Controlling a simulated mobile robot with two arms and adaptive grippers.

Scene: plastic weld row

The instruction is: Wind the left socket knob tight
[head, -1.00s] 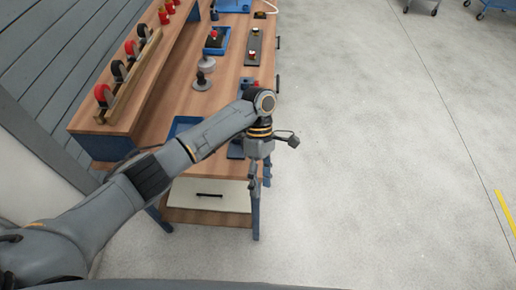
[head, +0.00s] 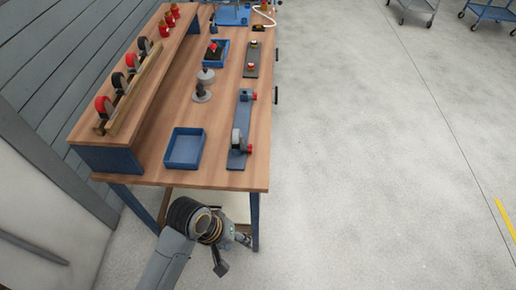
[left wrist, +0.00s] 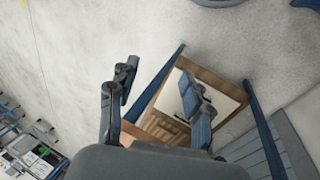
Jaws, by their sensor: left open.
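A blue strip (head: 240,122) lies along the bench's right side and carries two grey sockets. The near grey socket (head: 236,138) has a red knob (head: 249,149) on its right side. The far grey socket (head: 244,95) has a smaller red knob (head: 254,96). I cannot tell from the picture which one is the left socket. My left gripper (head: 243,239) is below and in front of the bench's near edge, apart from the knobs. In the left wrist view its fingers (left wrist: 160,88) are spread and empty. My right gripper is not in view.
Open floor (head: 370,170) lies to the right.

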